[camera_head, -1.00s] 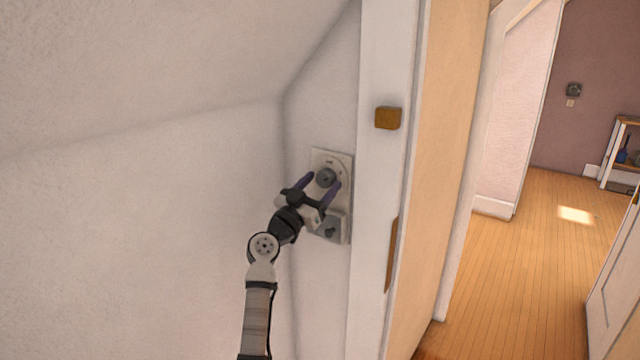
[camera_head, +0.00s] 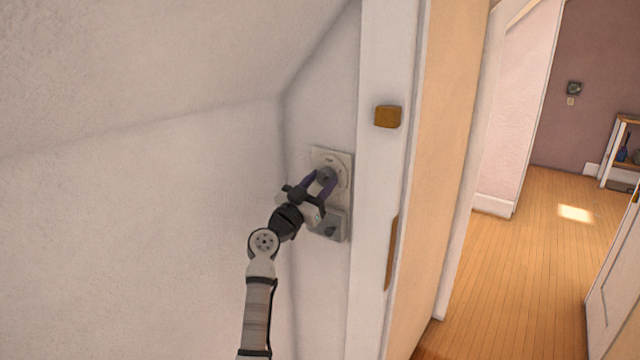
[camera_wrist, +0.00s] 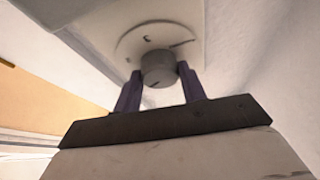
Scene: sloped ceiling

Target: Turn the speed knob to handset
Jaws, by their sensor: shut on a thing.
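The speed knob (camera_head: 326,176) is a round grey knob on a pale wall plate (camera_head: 343,192), on the narrow wall left of the white door frame. My gripper (camera_head: 323,178) reaches it from the lower left, with its two purple fingers closed on either side of the knob. In the wrist view the knob (camera_wrist: 158,68) sits between the fingertips of my gripper (camera_wrist: 160,76). A curved dial with small dark marks (camera_wrist: 147,38) shows behind the knob. The marks are too small to read. A dark line shows on the knob's face.
A lower grey fitting (camera_head: 328,226) sits on the plate below the knob, partly behind my gripper. The white door frame (camera_head: 383,60) with a brass-coloured piece (camera_head: 388,117) stands close on the right. A sloped ceiling (camera_head: 150,60) hangs above left.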

